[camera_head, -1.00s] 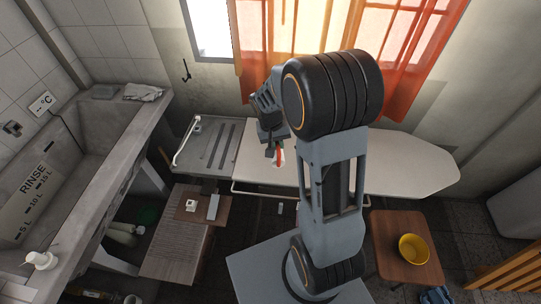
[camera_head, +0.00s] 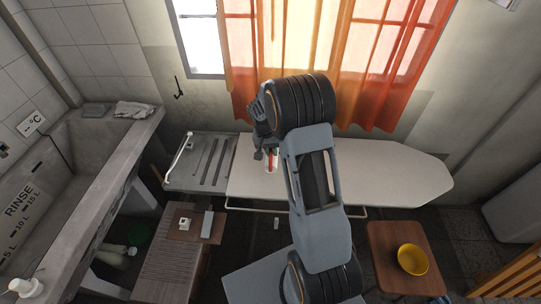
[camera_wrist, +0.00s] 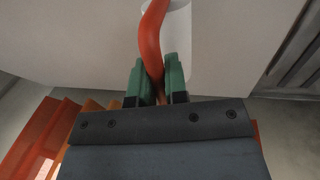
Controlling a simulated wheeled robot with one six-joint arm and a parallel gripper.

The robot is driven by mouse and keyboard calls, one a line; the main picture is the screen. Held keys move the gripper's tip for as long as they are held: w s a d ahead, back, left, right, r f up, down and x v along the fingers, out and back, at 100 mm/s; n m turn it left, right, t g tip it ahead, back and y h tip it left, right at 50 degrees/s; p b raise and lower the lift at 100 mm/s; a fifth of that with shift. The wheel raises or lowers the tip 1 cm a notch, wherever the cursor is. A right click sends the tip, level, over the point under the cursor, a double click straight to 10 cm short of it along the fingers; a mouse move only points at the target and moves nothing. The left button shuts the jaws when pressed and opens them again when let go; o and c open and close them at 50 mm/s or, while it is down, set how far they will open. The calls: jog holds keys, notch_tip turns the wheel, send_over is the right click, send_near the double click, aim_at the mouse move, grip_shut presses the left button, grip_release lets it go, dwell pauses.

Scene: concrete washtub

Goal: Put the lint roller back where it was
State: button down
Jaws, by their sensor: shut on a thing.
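The lint roller has a curved orange-red handle (camera_wrist: 151,40) and a white roller head (camera_wrist: 178,42), partly hidden behind the handle in the wrist view. My gripper (camera_wrist: 157,82) is shut on the handle between its green finger pads. In the head view, the lint roller (camera_head: 271,161) shows as a small white and red shape beside my gripper (camera_head: 263,154), over the left part of the pale ironing board (camera_head: 385,172). I cannot tell whether the roller touches the board.
A grey slotted rest (camera_head: 190,178) adjoins the board's left end. An orange curtain (camera_head: 375,90) hangs behind. A wooden stool with a yellow bowl (camera_head: 412,260) stands front right. A brown slatted bench (camera_head: 165,255) and concrete washtub (camera_head: 88,150) are at left. The board's right half is clear.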

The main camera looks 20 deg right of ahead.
jog(key=shift+w+f, duration=0.5)
jog(key=shift+f, duration=0.15)
jog(key=shift+w+f+p, duration=0.15)
jog(key=shift+f+p, duration=0.15)
jog(key=shift+f, duration=1.35)
jog(key=shift+f, duration=0.1)
jog(key=shift+f, duration=0.15)
jog(key=c, duration=1.1)
grip_release()
jog(key=shift+c, duration=0.2)
